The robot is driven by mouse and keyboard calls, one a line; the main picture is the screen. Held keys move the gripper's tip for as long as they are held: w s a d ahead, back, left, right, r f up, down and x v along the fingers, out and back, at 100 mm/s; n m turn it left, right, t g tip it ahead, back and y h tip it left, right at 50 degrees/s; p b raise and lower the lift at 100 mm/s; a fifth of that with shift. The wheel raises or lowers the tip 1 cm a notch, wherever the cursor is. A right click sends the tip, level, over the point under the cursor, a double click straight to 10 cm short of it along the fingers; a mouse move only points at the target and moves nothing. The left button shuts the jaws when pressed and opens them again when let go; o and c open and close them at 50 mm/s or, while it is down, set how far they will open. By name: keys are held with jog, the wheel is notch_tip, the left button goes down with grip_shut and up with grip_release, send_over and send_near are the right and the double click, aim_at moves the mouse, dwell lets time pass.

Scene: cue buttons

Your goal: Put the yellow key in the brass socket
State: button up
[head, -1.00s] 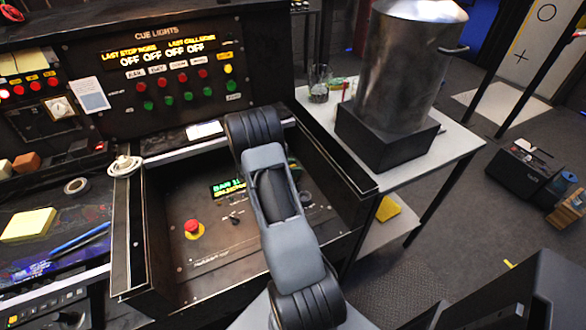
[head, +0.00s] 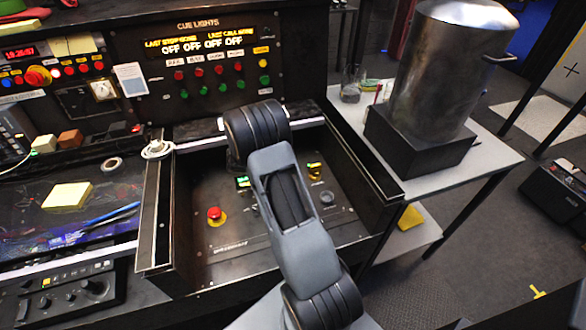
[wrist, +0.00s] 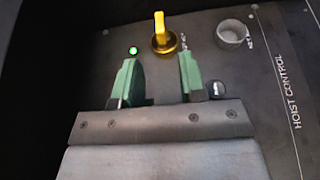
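The yellow key (wrist: 160,28) stands upright in a round, dark base with a brassy rim in the wrist view. In the head view the key (head: 314,168) shows just right of my arm. My gripper (wrist: 157,62) is open and empty; its two green fingers point toward the key, which lies beyond their tips. The fingers are hidden behind my arm in the head view. I cannot tell whether the key's base or this ring is the brass socket.
The panel lies in a deep box with a raised right wall (head: 365,165). A red stop button (head: 214,214) is at the panel's left. A green light (wrist: 133,50) and a small dark knob (wrist: 217,90) are near the fingers. A metal urn (head: 450,70) stands right.

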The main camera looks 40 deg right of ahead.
jog(key=s+a+r+m+t+y, duration=0.2)
jog(key=s+a+r+m+y, duration=0.2)
jog(key=a, duration=0.4)
jog(key=s+a+r+m+t+y, duration=0.3)
jog(key=s+a+r+m+y, duration=0.1)
jog(key=a, duration=0.4)
jog(key=s+a+r+m+t+y, duration=0.3)
jog(key=s+a+r+m+y, duration=0.1)
jog(key=a, duration=0.5)
jog(key=shift+s+r+m+y, duration=0.3)
jog(key=shift+s+r+m, duration=0.1)
jog(key=shift+s+m, duration=0.45)
